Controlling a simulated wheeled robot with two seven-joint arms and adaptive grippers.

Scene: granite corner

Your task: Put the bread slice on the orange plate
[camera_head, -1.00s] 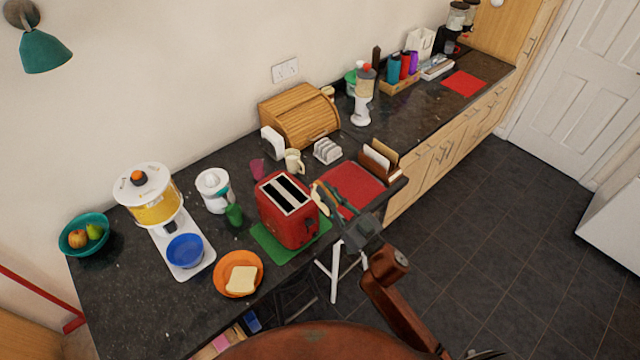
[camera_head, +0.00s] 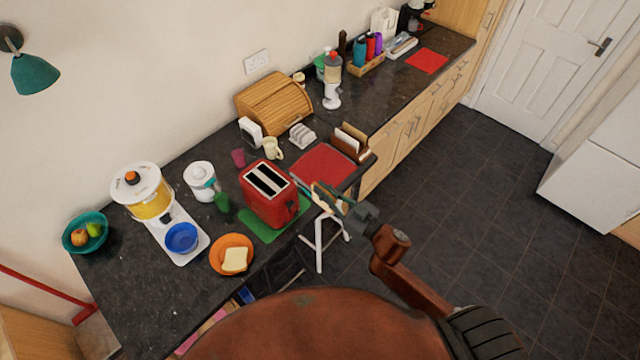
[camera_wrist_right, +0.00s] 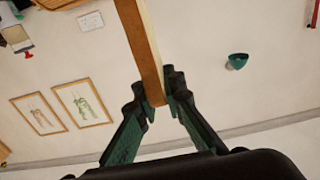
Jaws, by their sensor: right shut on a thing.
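The orange plate (camera_head: 219,256) lies near the counter's front edge, with a slice of bread (camera_head: 235,260) resting flat on it. My right gripper (camera_head: 338,201) is past the counter's front edge, to the right of the red toaster and well right of the plate. It is shut on another bread slice (camera_head: 323,196). In the right wrist view this held slice (camera_wrist_right: 146,50) shows edge-on, a pale face with a brown crust, between the fingertips (camera_wrist_right: 158,103). My left gripper is out of view.
A red toaster (camera_head: 270,196) on a green mat (camera_head: 258,230) stands between the held slice and the plate. A blue bowl (camera_head: 181,237) on a white base is left of the plate. A red mat (camera_head: 322,165) lies behind the gripper.

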